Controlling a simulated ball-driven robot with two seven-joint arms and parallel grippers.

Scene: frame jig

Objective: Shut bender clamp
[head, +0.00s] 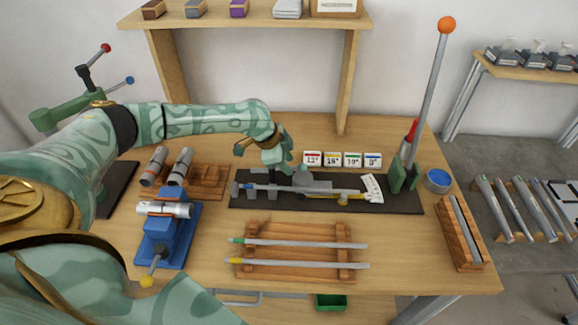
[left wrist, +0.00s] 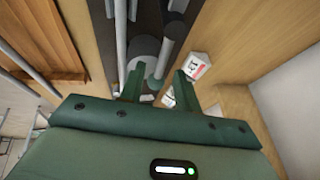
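The bender stands on a dark base plate (head: 405,206) in the middle of the table. It has grey metal blocks, a round grey die (head: 303,178) and a white angle scale (head: 372,187). A grey rod with a blue end (head: 262,187) lies along it. I cannot tell which part is the clamp or how it stands. My left gripper (head: 285,170) is just above the back of the bender, near the die. In the left wrist view its two fingers (left wrist: 158,86) are apart, with grey bender parts beyond them and nothing visibly held. My right gripper is not in view.
A tall lever with an orange ball (head: 447,25) rises from a green stand (head: 403,176) with a red handle. Number cards (head: 343,159) stand behind the bender. A rod rack (head: 300,262) is in front, a blue vise (head: 167,240) at left, a blue cup (head: 438,181) at right.

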